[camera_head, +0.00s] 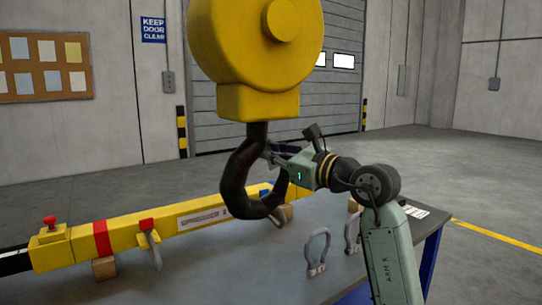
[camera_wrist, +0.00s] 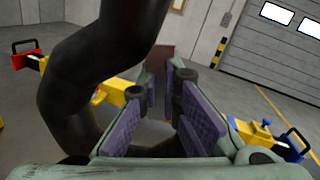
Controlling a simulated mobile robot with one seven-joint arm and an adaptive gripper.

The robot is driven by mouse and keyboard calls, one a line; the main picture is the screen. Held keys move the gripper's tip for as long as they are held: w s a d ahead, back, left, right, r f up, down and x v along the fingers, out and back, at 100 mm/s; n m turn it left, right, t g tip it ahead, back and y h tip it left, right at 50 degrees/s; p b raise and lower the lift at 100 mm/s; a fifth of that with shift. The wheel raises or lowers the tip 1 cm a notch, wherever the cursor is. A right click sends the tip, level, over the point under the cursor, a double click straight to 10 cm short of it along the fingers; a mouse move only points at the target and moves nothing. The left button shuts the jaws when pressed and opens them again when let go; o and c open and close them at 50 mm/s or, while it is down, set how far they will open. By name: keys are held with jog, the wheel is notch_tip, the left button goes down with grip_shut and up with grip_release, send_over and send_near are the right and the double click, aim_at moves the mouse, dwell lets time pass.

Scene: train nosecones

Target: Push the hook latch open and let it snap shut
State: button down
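A large black hook (camera_head: 237,172) hangs from a yellow hook block (camera_head: 252,60) above the table. In the wrist view the hook (camera_wrist: 75,75) curves down the left side, close in front of my gripper. My gripper (camera_head: 270,153) is at the hook's right-hand opening in the head view. In the wrist view my gripper (camera_wrist: 162,92) shows its two purple-padded fingers apart, with a gap between them. A dark brown piece (camera_wrist: 160,58) shows just beyond the fingertips; it may be the hook latch. I cannot tell whether the fingers touch it.
A yellow beam (camera_head: 190,217) with red fittings lies on wooden blocks along the grey table (camera_head: 220,275). Two shackles, one of them a near shackle (camera_head: 318,250), stand on the table below my arm. The floor to the right is clear.

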jog(key=c, duration=1.8)
grip_release()
jog(key=shift+o, duration=0.2)
jog(key=shift+r, duration=0.1)
